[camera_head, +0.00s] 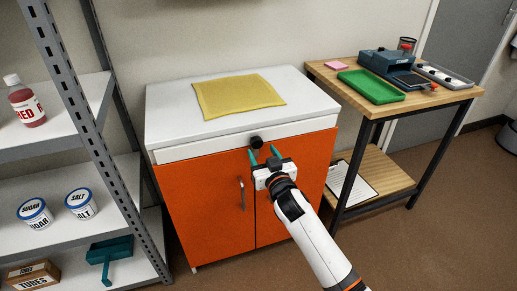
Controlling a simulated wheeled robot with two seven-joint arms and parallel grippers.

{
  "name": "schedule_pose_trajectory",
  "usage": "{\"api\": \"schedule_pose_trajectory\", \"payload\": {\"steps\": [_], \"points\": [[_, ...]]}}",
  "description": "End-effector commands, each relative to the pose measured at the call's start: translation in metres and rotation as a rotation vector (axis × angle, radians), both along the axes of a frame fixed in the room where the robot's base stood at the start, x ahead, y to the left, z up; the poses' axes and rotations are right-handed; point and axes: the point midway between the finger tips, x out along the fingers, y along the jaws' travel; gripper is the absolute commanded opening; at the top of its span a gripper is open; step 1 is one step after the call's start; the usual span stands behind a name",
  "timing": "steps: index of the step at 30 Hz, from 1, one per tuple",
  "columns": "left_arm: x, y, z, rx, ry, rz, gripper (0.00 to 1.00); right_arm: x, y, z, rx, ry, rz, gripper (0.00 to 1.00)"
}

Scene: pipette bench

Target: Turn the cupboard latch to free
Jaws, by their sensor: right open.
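The orange cupboard (200,205) with a white top stands in the middle. Its dark round latch knob (256,142) sits at the top of the doors, near the line between them. A metal bar handle (241,194) is on the left door. My right gripper (263,155) is open just below the latch, its teal fingers pointing up on either side of the space under the knob. I cannot tell whether the fingers touch the knob. My left gripper is not in view.
A yellow cloth (238,95) lies on the cupboard top. A grey shelf rack (70,119) with a red bottle (27,108) and tins stands at the left. A wooden table (440,97) with a green tray (370,87) stands at the right.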

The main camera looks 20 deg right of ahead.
Motion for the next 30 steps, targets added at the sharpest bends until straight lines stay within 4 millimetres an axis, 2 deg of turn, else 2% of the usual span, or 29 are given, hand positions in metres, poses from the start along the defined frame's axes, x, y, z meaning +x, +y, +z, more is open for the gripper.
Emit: {"api": "schedule_pose_trajectory", "payload": {"steps": [3,7,19,20,27,30], "points": [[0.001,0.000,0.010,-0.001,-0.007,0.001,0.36,0.021,0.001,-0.001,0.000,-0.001,0.000,0.55],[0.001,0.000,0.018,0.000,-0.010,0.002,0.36,0.034,0.001,0.000,0.001,-0.001,0.000,0.55],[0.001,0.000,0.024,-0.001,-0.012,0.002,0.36,0.041,0.002,0.000,0.001,0.001,0.000,0.55],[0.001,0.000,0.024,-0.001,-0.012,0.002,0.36,0.041,0.002,0.000,0.001,0.001,0.000,0.52],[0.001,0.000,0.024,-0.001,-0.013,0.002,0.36,0.041,0.002,0.000,0.001,0.001,0.000,0.12],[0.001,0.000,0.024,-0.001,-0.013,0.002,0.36,0.041,0.002,0.000,0.001,0.001,0.000,0.00]]}}
